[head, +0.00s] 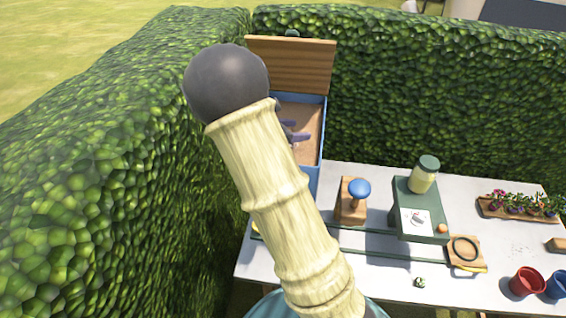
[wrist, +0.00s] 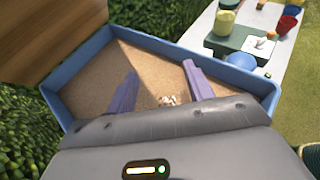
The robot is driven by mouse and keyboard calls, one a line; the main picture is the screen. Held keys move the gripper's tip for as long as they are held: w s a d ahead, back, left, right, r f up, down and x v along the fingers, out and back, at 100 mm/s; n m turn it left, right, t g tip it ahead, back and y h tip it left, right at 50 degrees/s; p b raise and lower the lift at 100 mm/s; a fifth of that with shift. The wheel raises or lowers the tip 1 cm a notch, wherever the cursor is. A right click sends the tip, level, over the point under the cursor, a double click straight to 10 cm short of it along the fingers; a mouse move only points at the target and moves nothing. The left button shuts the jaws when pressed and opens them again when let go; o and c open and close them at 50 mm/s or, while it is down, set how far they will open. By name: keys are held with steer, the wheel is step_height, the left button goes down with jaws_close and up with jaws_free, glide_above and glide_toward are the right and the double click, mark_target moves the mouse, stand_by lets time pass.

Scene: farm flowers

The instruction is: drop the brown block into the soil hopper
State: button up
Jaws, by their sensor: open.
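My gripper (head: 294,132) is open over a blue-walled box (head: 325,125), which looks like the soil hopper, though I cannot be sure. In the wrist view the two purple fingers (wrist: 160,69) stand wide apart above the tan floor of the box (wrist: 53,100). A small speckled brown-and-white thing (wrist: 168,100) shows between the fingers; its shape is unclear. A brown block (head: 557,244) is at the right edge of the table in the head view; I cannot tell if it is the task's block. My arm hides part of the box in the head view.
The box's wooden lid (head: 292,65) stands open at the back. Hedges (head: 420,90) rise behind and at left. The white table (head: 370,275) carries a blue-knobbed wooden block (head: 352,215), a green machine with a jar (head: 425,178), a flower tray (head: 515,213) and red and blue pots (head: 527,283).

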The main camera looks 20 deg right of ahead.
steer(key=shift+b+v, duration=1.85)
steer(key=shift+v, duration=6.45)
steer(key=shift+f, duration=0.2)
